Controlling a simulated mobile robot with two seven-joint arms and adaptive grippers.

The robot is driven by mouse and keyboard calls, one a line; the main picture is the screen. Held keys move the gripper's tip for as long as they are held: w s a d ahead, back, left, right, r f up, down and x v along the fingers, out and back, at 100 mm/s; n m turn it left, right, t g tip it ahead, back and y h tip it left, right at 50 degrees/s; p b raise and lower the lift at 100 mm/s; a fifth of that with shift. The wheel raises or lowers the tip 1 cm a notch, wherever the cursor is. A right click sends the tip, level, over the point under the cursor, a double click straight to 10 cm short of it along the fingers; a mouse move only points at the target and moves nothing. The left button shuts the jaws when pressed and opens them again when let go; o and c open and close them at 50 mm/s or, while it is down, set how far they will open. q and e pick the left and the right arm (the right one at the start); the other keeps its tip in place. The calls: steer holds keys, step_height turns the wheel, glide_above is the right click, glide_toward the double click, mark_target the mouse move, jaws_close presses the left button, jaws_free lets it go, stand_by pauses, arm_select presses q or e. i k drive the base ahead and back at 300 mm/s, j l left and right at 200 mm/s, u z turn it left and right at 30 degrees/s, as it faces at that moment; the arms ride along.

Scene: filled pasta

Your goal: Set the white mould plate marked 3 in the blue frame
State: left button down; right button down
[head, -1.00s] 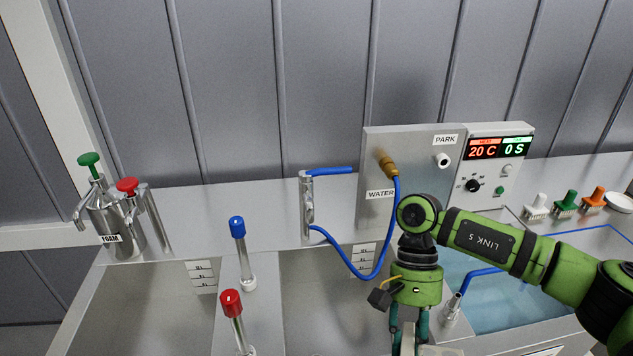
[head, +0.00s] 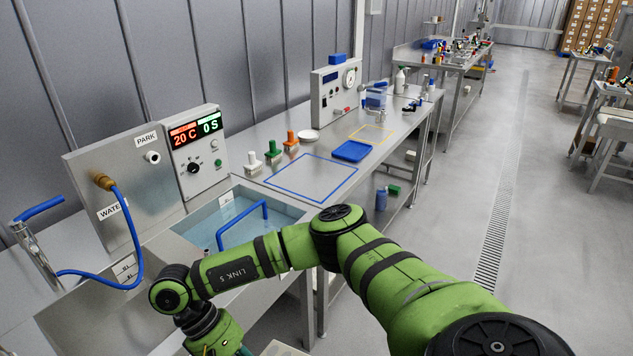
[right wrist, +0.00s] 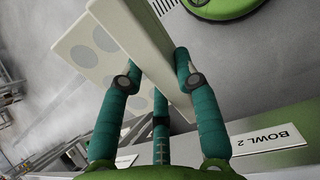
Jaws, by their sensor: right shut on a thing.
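My right gripper (right wrist: 157,76) is shut on a white plate (right wrist: 150,45) with round grey hollows in it, seen close up in the right wrist view. The plate is tilted there, and no number shows on it. In the head view the right arm's wrist (head: 212,330) is over the near sink edge, and its fingers are cut off below. A pale corner at the bottom may be the plate. The blue frame (head: 292,193) is an empty blue outline on the counter, beyond the water basin and apart from the gripper. My left gripper is not in view.
A water basin (head: 215,228) with a blue hose lies between the wrist and the frame. White (head: 253,166), green (head: 273,155) and orange (head: 291,142) handled pieces stand behind the frame. A blue tray (head: 352,151) lies right of it. A BOWL 2 label (right wrist: 268,142) shows near the gripper.

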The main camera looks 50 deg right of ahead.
mark_target(315, 181)
steer(key=l+u, duration=0.15)
steer(key=l, duration=0.75)
steer(key=i+l+u, duration=0.15)
steer(key=l, duration=0.75)
steer(key=k+l+u, duration=0.15)
steer(key=l, duration=0.7)
steer(key=l+u, duration=0.15)
steer(key=l, duration=0.75)
steer(key=i+l, duration=0.2)
steer(key=i+l+u, duration=0.1)
steer(key=l, duration=0.35)
steer(key=i, duration=0.1)
